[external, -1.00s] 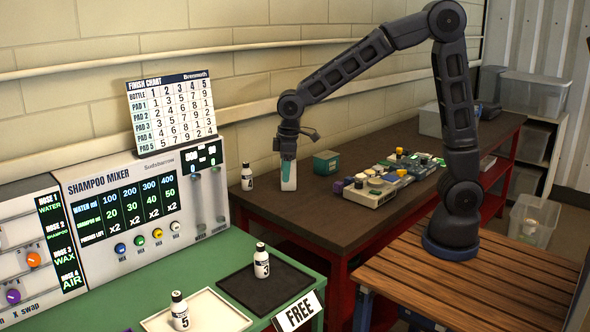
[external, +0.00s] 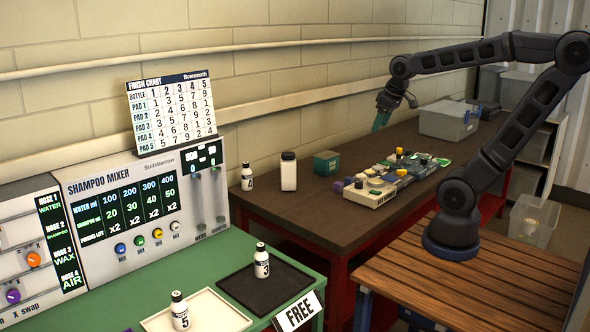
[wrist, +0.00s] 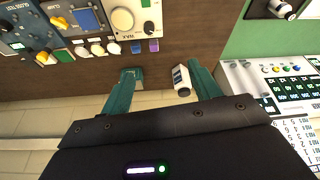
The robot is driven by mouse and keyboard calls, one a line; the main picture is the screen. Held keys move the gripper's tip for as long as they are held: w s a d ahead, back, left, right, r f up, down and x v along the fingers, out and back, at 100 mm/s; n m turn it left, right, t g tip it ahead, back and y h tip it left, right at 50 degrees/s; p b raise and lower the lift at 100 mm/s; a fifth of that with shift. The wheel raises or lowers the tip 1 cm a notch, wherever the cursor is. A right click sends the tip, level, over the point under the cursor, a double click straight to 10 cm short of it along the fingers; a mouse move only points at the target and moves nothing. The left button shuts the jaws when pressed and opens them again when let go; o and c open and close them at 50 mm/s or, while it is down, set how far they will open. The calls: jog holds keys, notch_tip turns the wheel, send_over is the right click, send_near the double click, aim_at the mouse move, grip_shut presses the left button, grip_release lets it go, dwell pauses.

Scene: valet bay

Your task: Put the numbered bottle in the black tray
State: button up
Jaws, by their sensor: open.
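The black tray (external: 262,300) lies on the green counter, with a small white bottle marked 3 (external: 261,261) upright on it. A bottle marked 5 (external: 180,311) stands on the white tray (external: 222,315) to its left. Another small dark-capped bottle (external: 247,178) stands on the brown bench; its number is too small to read. A larger white bottle with a black cap (external: 288,171) stands beside it. My gripper (external: 381,121) is open and empty, raised above the far part of the bench. In the wrist view, a white bottle shows between the open fingers (wrist: 160,74), farther off.
A green box (external: 326,162) and several control panels (external: 385,180) stand on the brown bench (external: 320,215). A grey bin (external: 448,122) is at its far end. The shampoo mixer (external: 130,215) and finish chart (external: 172,108) stand at left. A FREE sign (external: 298,312) fronts the black tray.

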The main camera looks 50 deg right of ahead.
jog(key=s+d+m, duration=0.1)
jog(key=s+d, duration=0.3)
jog(key=s, duration=0.1)
jog(key=shift+s+f+m+t, duration=0.3)
jog(key=shift+s+f+m, duration=0.1)
dwell(0.9)
